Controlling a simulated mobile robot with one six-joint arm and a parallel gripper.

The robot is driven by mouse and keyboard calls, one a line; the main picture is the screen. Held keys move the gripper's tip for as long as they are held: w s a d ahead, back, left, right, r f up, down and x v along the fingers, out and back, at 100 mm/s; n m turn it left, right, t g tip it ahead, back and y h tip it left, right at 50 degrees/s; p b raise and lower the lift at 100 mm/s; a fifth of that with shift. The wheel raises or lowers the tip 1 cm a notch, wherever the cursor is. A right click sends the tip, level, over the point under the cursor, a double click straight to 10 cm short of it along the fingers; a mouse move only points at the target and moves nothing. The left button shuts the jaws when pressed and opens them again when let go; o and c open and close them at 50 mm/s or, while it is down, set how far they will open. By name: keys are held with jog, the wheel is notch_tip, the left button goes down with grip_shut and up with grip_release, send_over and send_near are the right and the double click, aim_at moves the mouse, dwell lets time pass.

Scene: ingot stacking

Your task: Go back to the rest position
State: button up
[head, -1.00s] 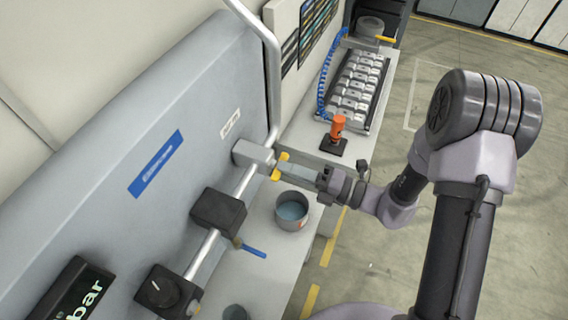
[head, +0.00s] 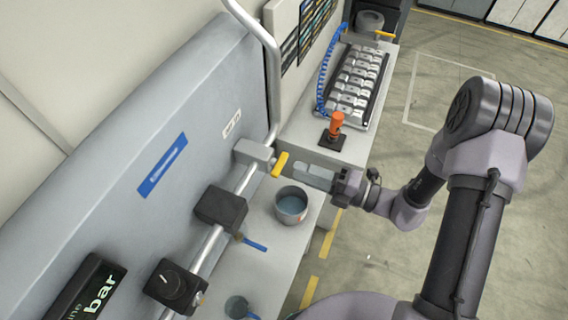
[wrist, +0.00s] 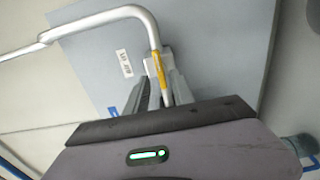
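My gripper (head: 312,176) is in the head view, right of the yellow valve handle (head: 280,164) and apart from it. Its fingers point left toward the pipe. In the wrist view the two grey fingers of my gripper (wrist: 158,72) stand apart, with the yellow handle (wrist: 158,70) showing beyond the gap between them. The gripper holds nothing that I can see. The handle sits on a grey block (head: 254,153) on the pipe.
A round metal pot (head: 291,205) stands on the ledge below my gripper. An orange-handled tool (head: 336,124) stands on the far bench, by a rack of silver ingots (head: 358,82). A large grey panel (head: 110,150) fills the left. Open floor (head: 385,262) lies right.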

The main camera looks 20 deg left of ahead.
jog(key=shift+d, duration=0.5)
jog(key=s+d+f+n+g+h+b, duration=0.1)
jog(key=s+d+n+g+h+b, duration=0.1)
jog(key=s+n+h+b, duration=0.45)
jog(key=s+d+f+n+g+h+b, duration=0.2)
jog(key=s+d+n+b, duration=0.15)
jog(key=n+b, duration=0.7)
jog(key=s+d+f+n+t+h+b, duration=0.2)
jog(key=d+n+t+h+b, duration=0.5)
jog(key=d+n, duration=0.5)
jog(key=n+t, duration=0.1)
jog(key=n, duration=0.2)
jog(key=shift+s+t+b, duration=0.15)
jog(key=shift+t+b, duration=0.15)
jog(key=shift+f+h, duration=0.1)
jog(key=shift+h, duration=0.15)
